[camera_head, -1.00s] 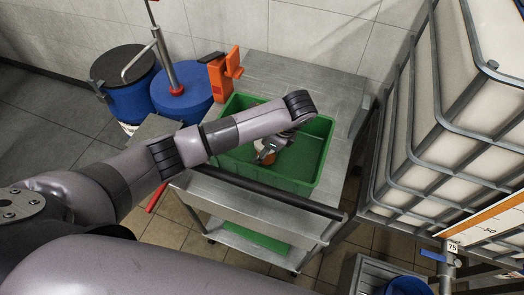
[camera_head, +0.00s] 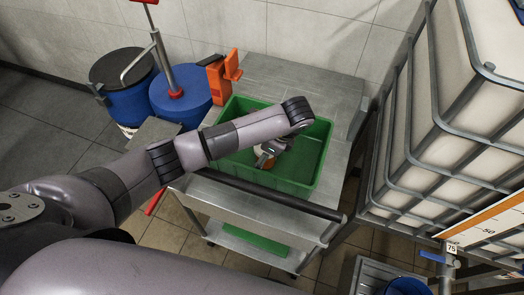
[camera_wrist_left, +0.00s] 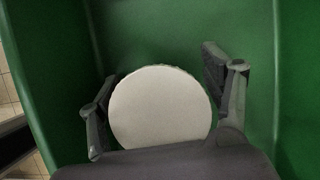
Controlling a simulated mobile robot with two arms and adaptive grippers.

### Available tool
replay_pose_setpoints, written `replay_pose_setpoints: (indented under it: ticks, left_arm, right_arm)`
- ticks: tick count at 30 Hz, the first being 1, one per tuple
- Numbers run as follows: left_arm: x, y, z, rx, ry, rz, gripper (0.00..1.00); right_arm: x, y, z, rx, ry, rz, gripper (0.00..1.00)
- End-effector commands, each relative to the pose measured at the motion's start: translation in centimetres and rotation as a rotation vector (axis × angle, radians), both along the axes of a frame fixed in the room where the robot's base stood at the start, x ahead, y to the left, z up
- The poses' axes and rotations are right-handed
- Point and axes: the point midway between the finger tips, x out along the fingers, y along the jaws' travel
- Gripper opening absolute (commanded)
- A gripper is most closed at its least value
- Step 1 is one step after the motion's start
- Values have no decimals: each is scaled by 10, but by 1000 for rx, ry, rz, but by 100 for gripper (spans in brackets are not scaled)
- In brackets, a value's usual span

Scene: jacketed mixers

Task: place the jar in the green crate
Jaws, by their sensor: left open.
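The green crate (camera_head: 309,166) stands on the metal cart, and its walls surround the gripper in the left wrist view (camera_wrist_left: 52,70). The jar (camera_head: 264,161) shows as a small orange and white piece inside the crate, mostly hidden by my gripper. In the left wrist view its round pale top (camera_wrist_left: 160,106) lies between the fingers. My left gripper (camera_head: 270,151) reaches down into the crate. It is open, with one finger on each side of the jar (camera_wrist_left: 160,75); a gap shows at the right finger. Contact at the left finger is unclear. My right gripper is out of view.
The cart (camera_head: 290,82) has a dark push bar (camera_head: 265,193) at its front. An orange holder (camera_head: 219,80) and blue drums (camera_head: 181,98) stand behind left. A caged white tank (camera_head: 470,130) closes off the right side.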

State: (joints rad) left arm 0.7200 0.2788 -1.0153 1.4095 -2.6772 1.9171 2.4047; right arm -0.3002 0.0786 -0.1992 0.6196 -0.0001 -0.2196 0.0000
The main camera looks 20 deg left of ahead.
Motion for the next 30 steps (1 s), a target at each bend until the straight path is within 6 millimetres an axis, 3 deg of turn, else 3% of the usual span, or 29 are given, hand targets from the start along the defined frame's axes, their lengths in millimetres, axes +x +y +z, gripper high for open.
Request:
replay_pose_setpoints:
  ticks: [7,12,18,30]
  left_arm:
    - [1,-11,23,-3,-4,-3,73]
    - [2,-24,67,1,-7,-4,73]
    - [1,-38,98,2,-4,-2,73]
    - [0,-46,112,0,0,1,73]
  right_arm:
    - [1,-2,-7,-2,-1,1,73]
    - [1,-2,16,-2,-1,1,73]
    - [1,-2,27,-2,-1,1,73]
    - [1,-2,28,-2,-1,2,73]
